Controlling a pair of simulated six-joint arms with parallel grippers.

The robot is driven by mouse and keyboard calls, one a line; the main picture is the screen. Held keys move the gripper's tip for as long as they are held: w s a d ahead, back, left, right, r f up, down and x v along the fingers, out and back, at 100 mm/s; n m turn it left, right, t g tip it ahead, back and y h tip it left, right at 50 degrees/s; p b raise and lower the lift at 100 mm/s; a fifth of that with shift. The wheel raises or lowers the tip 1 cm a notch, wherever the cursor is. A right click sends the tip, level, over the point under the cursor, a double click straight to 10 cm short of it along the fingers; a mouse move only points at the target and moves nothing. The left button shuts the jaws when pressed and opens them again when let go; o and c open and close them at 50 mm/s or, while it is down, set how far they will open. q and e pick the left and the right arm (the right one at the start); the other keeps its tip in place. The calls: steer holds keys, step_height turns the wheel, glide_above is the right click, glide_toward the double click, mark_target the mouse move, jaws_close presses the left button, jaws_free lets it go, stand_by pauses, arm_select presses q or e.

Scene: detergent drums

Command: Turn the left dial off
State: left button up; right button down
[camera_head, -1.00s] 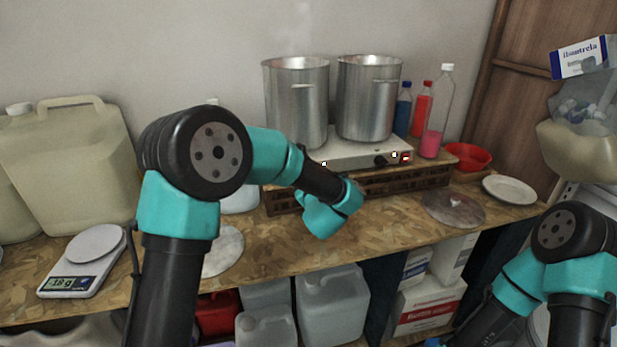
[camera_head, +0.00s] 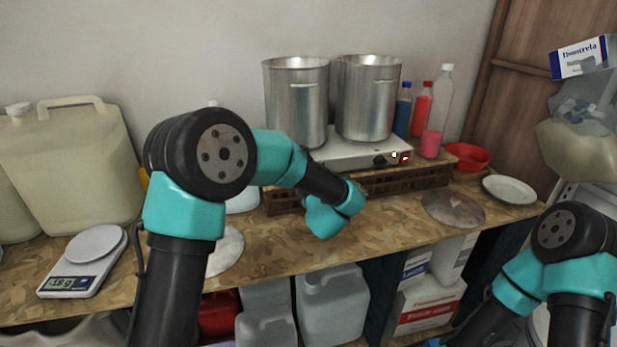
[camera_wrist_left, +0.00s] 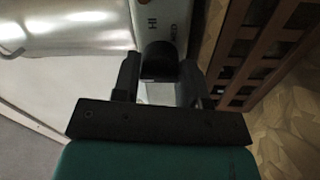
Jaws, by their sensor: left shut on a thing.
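A two-burner hot plate (camera_head: 345,148) stands on a wooden crate, with a steel pot on each burner. Its left dial is hidden behind my left arm in the head view. In the left wrist view the black left dial (camera_wrist_left: 159,60) sits on the metal front panel by the marking "HI". My left gripper (camera_wrist_left: 159,72) is shut on this dial, one finger on each side. The right dial (camera_head: 381,160) is black, beside a lit white indicator and a red switch (camera_head: 405,158). My right gripper is out of view.
The left pot (camera_head: 297,105) and right pot (camera_head: 368,100) stand close above the panel. The slatted crate (camera_head: 400,182) lies under it. Bottles (camera_head: 438,115) and a red bowl (camera_head: 466,157) are at right; a scale (camera_head: 82,262) is at left.

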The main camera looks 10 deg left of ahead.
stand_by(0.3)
arm_select(q)
steer(key=o, duration=0.9)
steer(key=v, duration=1.7)
steer(key=shift+s+d+f, duration=0.1)
